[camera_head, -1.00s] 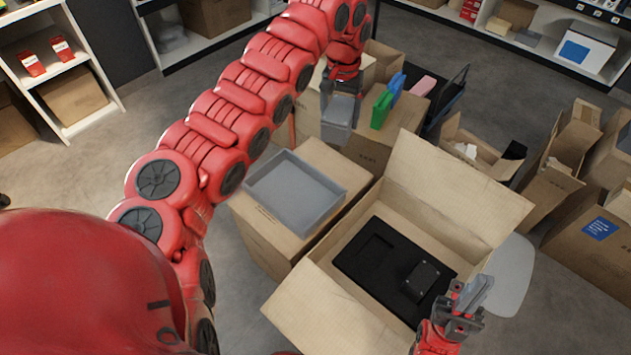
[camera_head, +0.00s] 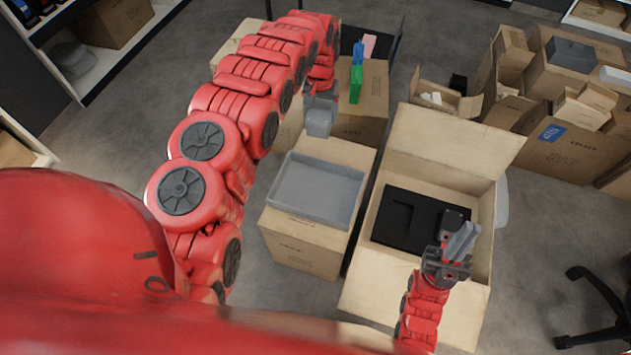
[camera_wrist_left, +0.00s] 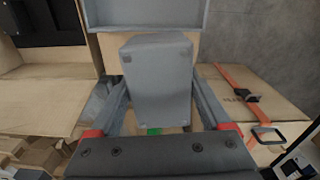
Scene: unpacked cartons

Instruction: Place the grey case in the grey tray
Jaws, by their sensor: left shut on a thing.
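The grey case (camera_head: 320,122) is a small box held in my left gripper (camera_head: 321,103). In the left wrist view the case (camera_wrist_left: 158,82) sits between the two fingers of the left gripper (camera_wrist_left: 158,105), which is shut on it. The shallow grey tray (camera_head: 312,196) lies empty on a closed carton, in front of and below the case in the head view. The tray's edge (camera_wrist_left: 145,14) shows at the top of the left wrist view. My right gripper (camera_head: 464,240) is over the front right of the open carton; its finger gap is unclear.
The open carton (camera_head: 440,150) stands right of the tray and holds a black insert (camera_head: 405,215) with a dark object. Other cartons (camera_head: 575,140) fill the right. A chair base (camera_head: 590,310) is at lower right.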

